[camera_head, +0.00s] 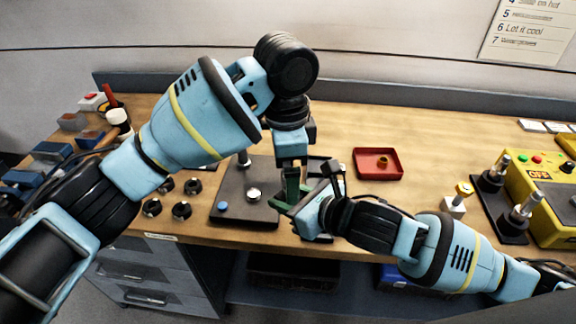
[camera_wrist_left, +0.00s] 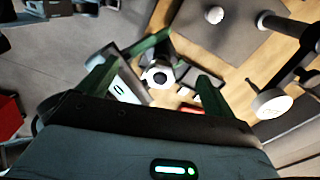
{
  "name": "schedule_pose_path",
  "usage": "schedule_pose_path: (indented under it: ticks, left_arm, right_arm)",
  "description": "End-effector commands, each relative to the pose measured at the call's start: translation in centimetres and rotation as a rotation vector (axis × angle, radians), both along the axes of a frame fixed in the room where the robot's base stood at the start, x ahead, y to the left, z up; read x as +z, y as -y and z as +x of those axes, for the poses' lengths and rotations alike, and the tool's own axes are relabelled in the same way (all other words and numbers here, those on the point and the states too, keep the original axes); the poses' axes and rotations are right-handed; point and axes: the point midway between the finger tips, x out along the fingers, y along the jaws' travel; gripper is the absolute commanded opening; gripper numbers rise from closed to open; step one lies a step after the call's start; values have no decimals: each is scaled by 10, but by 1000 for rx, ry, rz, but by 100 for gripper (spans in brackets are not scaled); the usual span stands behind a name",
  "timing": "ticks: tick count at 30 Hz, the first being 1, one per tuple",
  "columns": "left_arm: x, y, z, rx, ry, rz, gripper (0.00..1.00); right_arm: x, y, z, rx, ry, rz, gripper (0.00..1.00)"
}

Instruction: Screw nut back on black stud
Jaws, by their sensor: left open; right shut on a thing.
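My left gripper (camera_head: 291,188) points down from above beside the dark board (camera_head: 232,203); its green fingers are apart in the left wrist view (camera_wrist_left: 157,72). My right gripper (camera_head: 302,201) comes in from the right, just below and beside it. Between the left fingers a small dark part with a pale ring-shaped end (camera_wrist_left: 158,76) shows, apparently in the right jaws. I cannot tell whether it is the nut or the stud. A dark post with a metal top (camera_head: 244,158) stands on the board, partly behind my left arm. The two grippers hide much of the contact area.
A red tray (camera_head: 365,172) with a small brass-coloured piece stands right of the grippers. Several black knobs (camera_head: 181,210) lie left of the board. A yellow box (camera_head: 548,205) and metal-topped posts (camera_head: 523,210) stand at the right. The bench behind the red tray is clear.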

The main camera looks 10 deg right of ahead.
Motion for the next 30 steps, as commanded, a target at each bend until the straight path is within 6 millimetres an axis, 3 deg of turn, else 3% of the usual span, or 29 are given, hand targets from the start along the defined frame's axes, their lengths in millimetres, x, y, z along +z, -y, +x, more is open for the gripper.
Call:
schedule_pose_path:
  ticks: [7, 30]
  left_arm:
    - [6, 1, 0, 0, 2, -1, 91]
    - [56, 0, 0, 0, 3, -1, 91]
  right_arm:
    - [3, -1, 0, 2, 6, 3, 0]
    - [3, -1, 0, 2, 6, 3, 0]
